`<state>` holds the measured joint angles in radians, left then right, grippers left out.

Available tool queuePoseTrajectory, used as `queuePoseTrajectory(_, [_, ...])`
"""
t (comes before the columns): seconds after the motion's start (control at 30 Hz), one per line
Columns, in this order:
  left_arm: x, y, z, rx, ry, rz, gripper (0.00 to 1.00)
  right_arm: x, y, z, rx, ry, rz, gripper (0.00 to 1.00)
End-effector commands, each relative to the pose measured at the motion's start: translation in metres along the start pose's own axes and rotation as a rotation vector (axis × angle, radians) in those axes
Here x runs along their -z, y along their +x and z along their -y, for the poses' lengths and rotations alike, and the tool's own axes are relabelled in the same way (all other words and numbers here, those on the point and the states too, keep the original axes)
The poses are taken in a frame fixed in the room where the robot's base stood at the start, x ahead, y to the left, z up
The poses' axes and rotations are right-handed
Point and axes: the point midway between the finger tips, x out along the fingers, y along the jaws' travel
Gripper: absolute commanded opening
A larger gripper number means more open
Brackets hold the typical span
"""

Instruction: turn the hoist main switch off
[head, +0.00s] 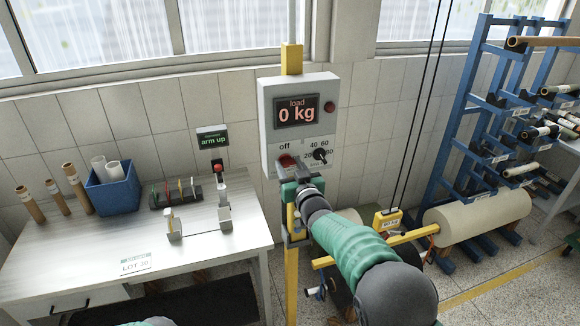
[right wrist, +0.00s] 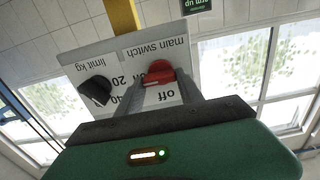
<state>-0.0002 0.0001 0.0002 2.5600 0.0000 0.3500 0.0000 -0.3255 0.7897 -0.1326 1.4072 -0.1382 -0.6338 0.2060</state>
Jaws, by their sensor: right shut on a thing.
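The hoist control box (head: 268,95) is a pale grey panel on a yellow post, with a display that reads load 0 kg. Its red main switch knob (head: 286,160) sits at the lower left of the panel, under the word off. My right gripper (head: 290,172) reaches up to it. In the right wrist view, which is upside down, the red knob (right wrist: 160,72) is between the two grey fingers of my right gripper (right wrist: 161,90), which is shut on it. The off label shows beside the knob. My left gripper is out of view.
A black limit dial (head: 320,156) is right of the main switch, and a red button (head: 329,106) is by the display. The white bench (head: 80,240) stands at the left with a blue bin (head: 112,190). A paper roll (head: 480,222) and blue rack (head: 460,115) are at the right.

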Motion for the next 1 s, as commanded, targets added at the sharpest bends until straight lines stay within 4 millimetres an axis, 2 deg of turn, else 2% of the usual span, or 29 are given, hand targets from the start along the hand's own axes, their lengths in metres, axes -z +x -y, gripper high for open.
queuePoseTrajectory(0.03, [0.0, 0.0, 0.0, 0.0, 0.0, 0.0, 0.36, 0.001, 0.0, -0.001, -0.002, 0.0, -0.002, 0.2])
queuePoseTrajectory(0.17, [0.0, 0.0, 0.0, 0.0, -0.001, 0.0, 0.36, 0.001, 0.001, 0.0, 0.0, 0.0, -0.002, 0.03])
queuePoseTrajectory(0.37, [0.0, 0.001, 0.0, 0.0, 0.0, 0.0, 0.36, 0.001, 0.001, 0.001, 0.002, -0.004, -0.003, 0.03])
queuePoseTrajectory(0.53, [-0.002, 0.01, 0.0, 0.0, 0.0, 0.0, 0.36, -0.002, 0.001, 0.0, 0.0, -0.039, -0.003, 0.03])
queuePoseTrajectory(0.77, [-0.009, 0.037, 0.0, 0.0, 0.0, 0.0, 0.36, -0.004, 0.001, 0.0, 0.0, -0.162, -0.006, 0.03])
queuePoseTrajectory(1.0, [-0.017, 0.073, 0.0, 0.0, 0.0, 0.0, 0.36, -0.005, 0.001, 0.002, 0.0, -0.371, -0.007, 0.03])
